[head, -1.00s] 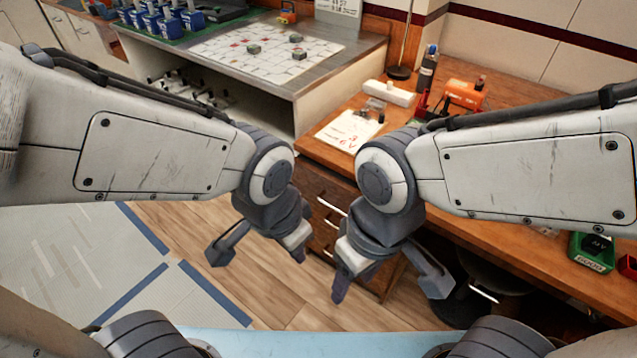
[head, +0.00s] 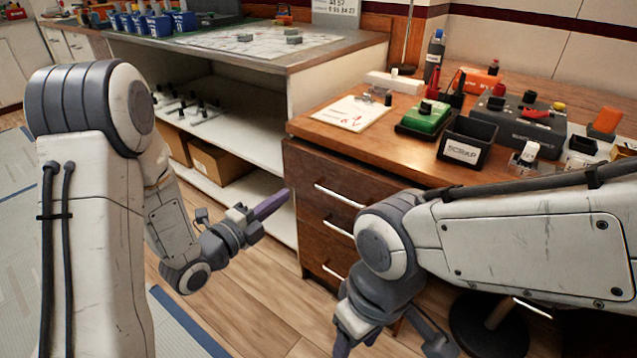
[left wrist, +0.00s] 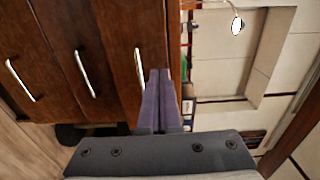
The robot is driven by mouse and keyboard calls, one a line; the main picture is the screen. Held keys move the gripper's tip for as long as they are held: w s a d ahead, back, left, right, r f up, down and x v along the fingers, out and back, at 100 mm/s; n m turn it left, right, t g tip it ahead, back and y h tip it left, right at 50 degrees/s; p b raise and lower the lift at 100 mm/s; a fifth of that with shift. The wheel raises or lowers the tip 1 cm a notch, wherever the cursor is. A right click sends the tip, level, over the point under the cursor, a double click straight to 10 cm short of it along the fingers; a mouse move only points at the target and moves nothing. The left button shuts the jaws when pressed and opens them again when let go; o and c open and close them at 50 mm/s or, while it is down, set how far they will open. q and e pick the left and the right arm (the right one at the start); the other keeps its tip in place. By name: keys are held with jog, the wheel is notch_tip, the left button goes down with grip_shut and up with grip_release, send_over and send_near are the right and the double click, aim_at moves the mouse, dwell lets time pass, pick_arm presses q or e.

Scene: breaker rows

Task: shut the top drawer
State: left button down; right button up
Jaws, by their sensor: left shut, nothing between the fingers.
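The top drawer (head: 322,174) is the uppermost dark wood front under the wooden bench, with a pale bar handle (head: 338,196). Its front seems to stand slightly out from the drawers below; how far is hard to tell. It also shows in the left wrist view (left wrist: 120,45), turned sideways. My left gripper (head: 272,204) is shut and empty. Its purple fingers point towards the drawer's left end in the head view; in the left wrist view the fingertips (left wrist: 160,75) overlap the drawer's upper edge, and contact cannot be told. My right gripper (head: 345,345) hangs low, partly cut off.
Two lower drawers (head: 325,222) sit beneath. The bench top carries a paper sheet (head: 350,113), a green device (head: 425,117) and a black scrap bin (head: 466,142). Left of the drawers is an open shelf (head: 230,180) with cardboard boxes. A round stool (head: 490,320) stands at lower right.

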aim_at(326, 163)
pick_arm(q)
jog(key=x, duration=0.7)
jog(key=b+x, duration=0.1)
jog(key=x, duration=0.5)
jog(key=shift+w+d+r, duration=0.25)
jog(key=shift+w, duration=0.1)
pick_arm(e)
jog(key=shift+f, duration=0.75)
